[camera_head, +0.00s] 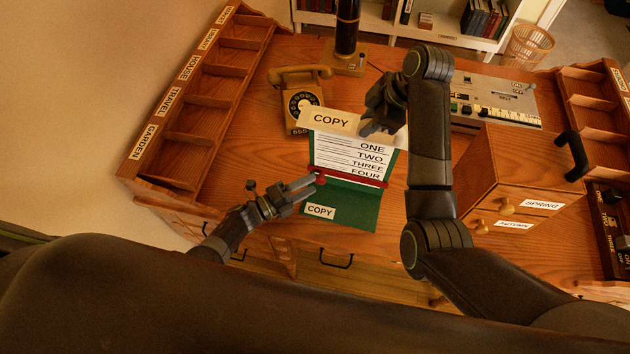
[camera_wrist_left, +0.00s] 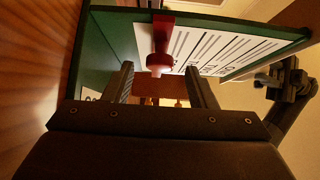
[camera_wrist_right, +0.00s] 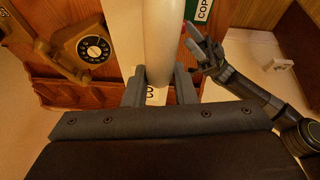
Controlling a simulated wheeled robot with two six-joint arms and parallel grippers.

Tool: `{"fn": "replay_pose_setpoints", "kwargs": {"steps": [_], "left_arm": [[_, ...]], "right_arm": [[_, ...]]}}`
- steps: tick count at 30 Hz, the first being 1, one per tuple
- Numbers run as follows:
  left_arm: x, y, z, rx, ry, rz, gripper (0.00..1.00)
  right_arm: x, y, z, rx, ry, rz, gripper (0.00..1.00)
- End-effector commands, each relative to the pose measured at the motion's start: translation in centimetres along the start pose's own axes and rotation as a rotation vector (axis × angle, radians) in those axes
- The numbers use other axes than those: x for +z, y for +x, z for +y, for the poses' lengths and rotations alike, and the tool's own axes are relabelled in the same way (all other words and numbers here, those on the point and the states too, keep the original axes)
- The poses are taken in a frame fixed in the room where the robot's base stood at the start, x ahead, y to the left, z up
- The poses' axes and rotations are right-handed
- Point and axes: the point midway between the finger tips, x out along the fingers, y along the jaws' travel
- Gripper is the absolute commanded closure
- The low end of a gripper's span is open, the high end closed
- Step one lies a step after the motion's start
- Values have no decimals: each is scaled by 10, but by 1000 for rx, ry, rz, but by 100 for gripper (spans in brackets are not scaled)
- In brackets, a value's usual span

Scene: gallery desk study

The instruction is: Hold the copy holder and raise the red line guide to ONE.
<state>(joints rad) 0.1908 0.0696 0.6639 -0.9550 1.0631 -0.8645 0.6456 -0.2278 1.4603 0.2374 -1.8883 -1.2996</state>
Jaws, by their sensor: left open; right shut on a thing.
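The green copy holder (camera_head: 365,208) stands on the desk with a white sheet listing ONE to FOUR. The red line guide (camera_head: 355,180) lies across the sheet just under FOUR. Its red knob (camera_wrist_left: 159,62) is just beyond and between the fingertips of my left gripper (camera_wrist_left: 163,75) in the left wrist view. My left gripper (camera_head: 313,183) is open at the guide's left end. My right gripper (camera_head: 372,124) is shut on the holder's cream top bar (camera_head: 328,121). The bar (camera_wrist_right: 163,40) also runs between its fingers in the right wrist view.
A yellow telephone (camera_head: 300,98) and a dark lamp post (camera_head: 347,30) stand behind the holder. A labelled wooden rack (camera_head: 195,100) is at left. A small drawer cabinet (camera_head: 520,170) is at right, with a keyed machine (camera_head: 495,100) behind it.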

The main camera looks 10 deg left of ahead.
Motion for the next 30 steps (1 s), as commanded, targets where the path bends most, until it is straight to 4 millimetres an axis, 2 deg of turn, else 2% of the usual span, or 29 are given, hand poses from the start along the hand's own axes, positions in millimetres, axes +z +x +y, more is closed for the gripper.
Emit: {"fn": "replay_pose_setpoints", "kwargs": {"steps": [3, 7, 19, 30], "left_arm": [[0, 16, 0, -1, 0, 0, 49], [0, 25, 0, 0, -1, 1, 49], [0, 30, 0, 0, 0, 0, 50], [0, 29, 0, 0, 0, 0, 98]], "right_arm": [[0, -1, 0, 2, -2, 0, 96], [0, 0, 0, 2, -2, 0, 96], [0, -1, 0, 2, -1, 0, 96], [0, -1, 0, 2, -1, 0, 96]]}}
